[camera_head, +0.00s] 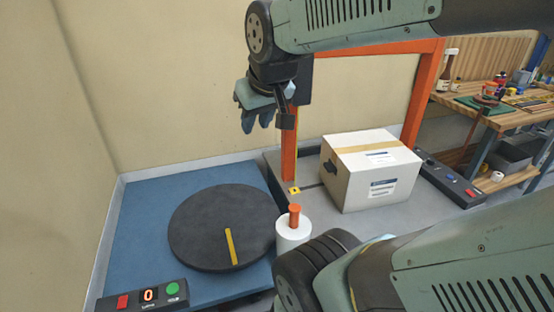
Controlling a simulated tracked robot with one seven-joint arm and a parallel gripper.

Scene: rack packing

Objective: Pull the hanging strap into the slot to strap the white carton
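The white carton (371,170) stands upright on the grey surface, inside the orange frame (289,150). It has a tan tape band on top and labels. A small yellow and black mark (294,190) is at the foot of the frame's left post. My gripper (257,122) points down, left of that post and well above the round black turntable (222,225). It is apart from the carton. I see nothing held in it, but its finger gap is unclear. I cannot clearly make out the hanging strap or its slot.
The turntable has a yellow stripe and lies on a blue platform (150,205). A white cylinder with an orange top (293,232) stands beside it. Control boxes are at front left (145,297) and right of the carton (452,179). A cluttered wooden workbench (505,115) is at right.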

